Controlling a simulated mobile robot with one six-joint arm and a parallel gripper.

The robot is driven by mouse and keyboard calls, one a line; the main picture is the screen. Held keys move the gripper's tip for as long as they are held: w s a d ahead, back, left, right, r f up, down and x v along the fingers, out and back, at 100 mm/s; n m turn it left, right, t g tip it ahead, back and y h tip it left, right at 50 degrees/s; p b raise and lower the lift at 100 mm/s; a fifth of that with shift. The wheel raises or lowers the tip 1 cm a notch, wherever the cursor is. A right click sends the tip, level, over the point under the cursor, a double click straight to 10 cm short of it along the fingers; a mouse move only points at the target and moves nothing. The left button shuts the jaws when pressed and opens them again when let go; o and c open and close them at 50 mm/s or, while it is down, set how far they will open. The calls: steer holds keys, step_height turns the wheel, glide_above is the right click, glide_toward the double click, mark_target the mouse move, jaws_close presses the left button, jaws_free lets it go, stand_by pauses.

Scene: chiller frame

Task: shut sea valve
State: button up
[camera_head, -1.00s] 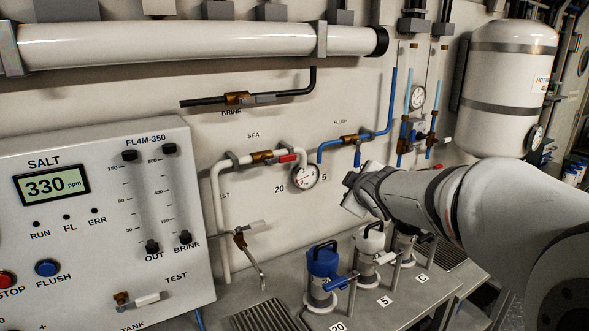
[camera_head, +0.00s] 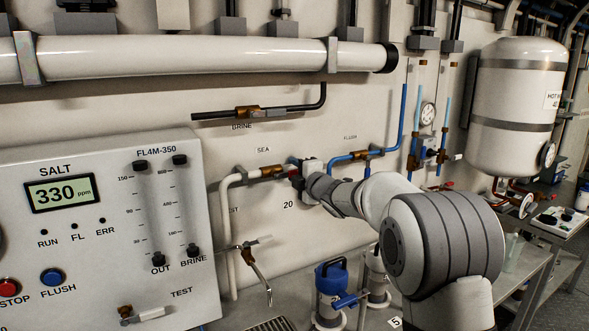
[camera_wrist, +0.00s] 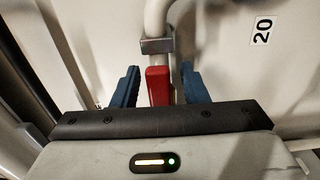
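The sea valve (camera_head: 268,172) sits on the white pipe below the SEA label in the head view. Its brass body shows, but its red handle is largely hidden by my gripper (camera_head: 294,168), which is at the valve's right end. In the wrist view the red handle (camera_wrist: 158,86) stands between the two blue fingers of my gripper (camera_wrist: 160,78). The fingers are open, with a narrow gap on each side of the handle. The handle lies in line with the pipe (camera_wrist: 157,18).
The brine valve (camera_head: 247,112) is above and the flush valve (camera_head: 361,155) is to the right. A test valve with a lever (camera_head: 250,258) hangs below. The salt panel (camera_head: 110,230) stands at left, and a blue-topped filter (camera_head: 331,275) stands below my arm.

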steer(key=shift+w+a, duration=0.2)
steer(key=shift+w, duration=0.1)
steer(key=shift+c, duration=0.4)
jaws_close()
steer(key=shift+d, duration=0.15)
